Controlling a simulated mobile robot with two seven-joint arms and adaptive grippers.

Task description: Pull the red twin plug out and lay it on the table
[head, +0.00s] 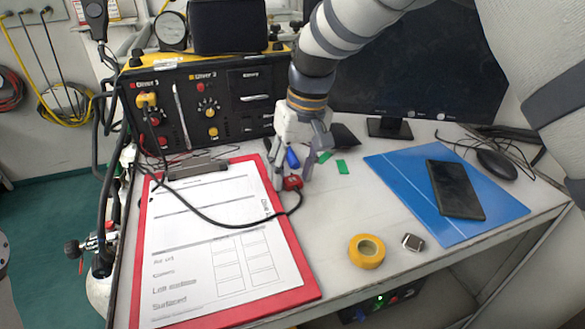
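The red twin plug (292,182) is at the table, just right of the clipboard's upper right edge, away from the sockets of the black diver panel (160,115). A black cable runs from it in a loop across the clipboard. My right gripper (294,180) points down at it, with one finger on each side of the plug. I cannot tell whether the fingers press on it, nor whether it rests fully on the table (335,215). A blue piece (292,158) shows between the fingers. My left gripper is not in view.
A red clipboard (295,262) fills the table's left. A blue mat (405,185) with a black phone (455,190) lies right. Yellow tape (366,252) and a small metal piece (412,242) lie in front. Green scraps (341,167) lie near the gripper. A monitor (420,70) stands behind.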

